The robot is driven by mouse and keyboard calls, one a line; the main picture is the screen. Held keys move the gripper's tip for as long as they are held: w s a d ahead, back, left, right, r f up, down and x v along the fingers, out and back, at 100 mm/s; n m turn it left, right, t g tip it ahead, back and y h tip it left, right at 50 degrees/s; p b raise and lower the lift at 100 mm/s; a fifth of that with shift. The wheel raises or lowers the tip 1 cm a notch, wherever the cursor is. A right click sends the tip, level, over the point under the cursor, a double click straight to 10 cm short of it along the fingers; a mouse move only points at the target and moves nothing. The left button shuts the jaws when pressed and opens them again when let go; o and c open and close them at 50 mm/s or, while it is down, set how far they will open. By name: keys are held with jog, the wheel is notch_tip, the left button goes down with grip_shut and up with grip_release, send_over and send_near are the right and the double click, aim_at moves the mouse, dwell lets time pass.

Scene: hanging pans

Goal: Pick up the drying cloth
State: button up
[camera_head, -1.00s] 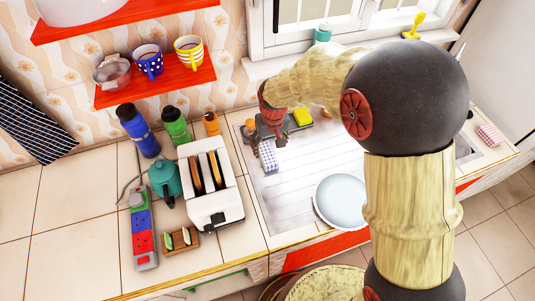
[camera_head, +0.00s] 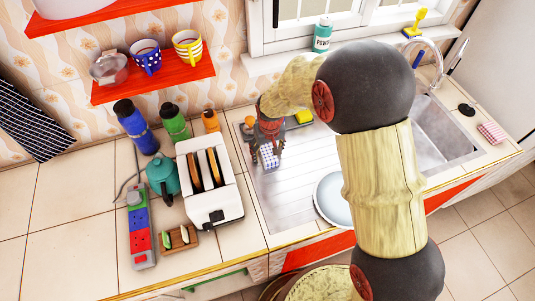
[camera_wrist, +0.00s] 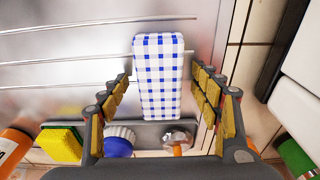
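A folded blue-and-white checkered cloth (camera_head: 268,157) lies at the left end of the metal draining board. In the wrist view the cloth (camera_wrist: 158,85) fills the middle. My gripper (camera_head: 268,146) is over it, pointing down. In the wrist view my gripper (camera_wrist: 161,76) is open, with one finger on each side of the cloth and a visible gap on both sides. The height of the fingertips above the board is hard to tell. A second, red-and-white checkered cloth (camera_head: 492,133) lies right of the sink.
A grey tray (camera_wrist: 140,129) with a yellow sponge (camera_wrist: 60,144) and a blue-and-white brush (camera_wrist: 118,140) borders the cloth. A white toaster (camera_head: 209,185) stands to the left. A white plate (camera_head: 333,198) lies to the right. Bottles (camera_head: 137,127) stand along the wall.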

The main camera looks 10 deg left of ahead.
aim_at(267, 150)
jog(key=shift+c, duration=1.2)
jog(key=c, duration=1)
jog(key=shift+r, duration=0.55)
notch_tip(267, 150, up, 2)
jog(key=shift+r+p, duration=0.1)
jog(key=shift+p, duration=0.45)
jog(key=shift+s+d+r+p, duration=0.35)
jog(key=shift+s+d+r, duration=0.35)
jog(key=shift+d+r, duration=1.25)
jog(key=shift+s+d+r+p, duration=0.55)
jog(key=shift+d+r, duration=0.75)
jog(key=shift+d, duration=1.2)
jog(key=shift+s+d+r+p, duration=0.2)
jog(key=shift+s+d+r, duration=0.6)
jog(key=shift+d+r, duration=1.15)
jog(key=shift+d+f, duration=0.3)
jog(key=shift+f, duration=0.05)
